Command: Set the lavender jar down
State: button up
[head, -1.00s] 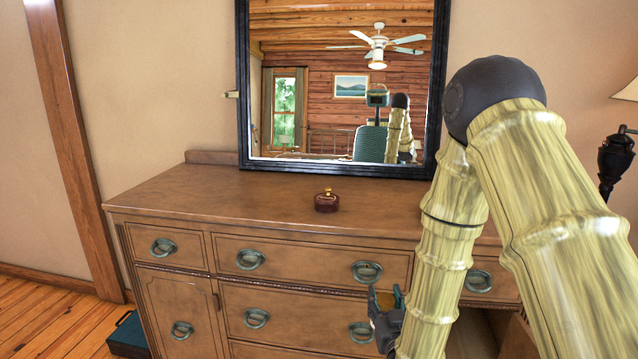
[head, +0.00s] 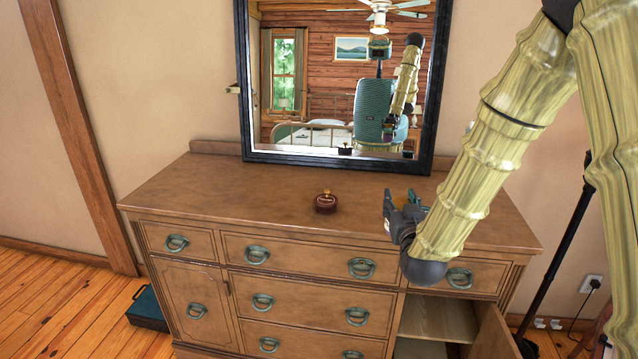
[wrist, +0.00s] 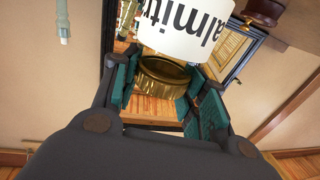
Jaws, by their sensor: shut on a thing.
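My gripper (head: 393,212) is above the right half of the dresser top, to the right of a small dark red pot. In the wrist view my gripper (wrist: 163,92) is shut on a jar (wrist: 185,38), its teal pads either side of the gold part. The jar has a white label with dark letters, partly cut off by the frame edge. I take it to be the lavender jar, though no lavender colour shows. I cannot make it out in the head view. The dresser top (head: 250,200) is brown wood.
The dark red pot (head: 325,202) with a gold knob stands mid-dresser; bare wood lies left of it and in front. A black-framed mirror (head: 340,165) stands at the back. A lower right compartment is open with its door (head: 495,335) out. A teal box (head: 147,307) is on the floor.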

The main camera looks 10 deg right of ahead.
jog(key=shift+w+d+r, duration=0.1)
jog(key=shift+r, duration=0.35)
jog(key=shift+w, duration=0.3)
jog(key=shift+w+a+f+p, duration=0.1)
jog(key=shift+w+f+p, duration=0.8)
jog(key=shift+w, duration=1.65)
jog(key=shift+w+a+f+p, duration=0.15)
jog(key=shift+w+f+p, duration=0.75)
jog(key=shift+w, duration=1.7)
jog(key=shift+w+a+f+p, duration=0.1)
jog(key=shift+w+f+p, duration=0.8)
jog(key=shift+w, duration=1.65)
jog(key=shift+r, duration=0.1)
jog(key=o, duration=1.2)
jog(key=shift+c, duration=0.2)
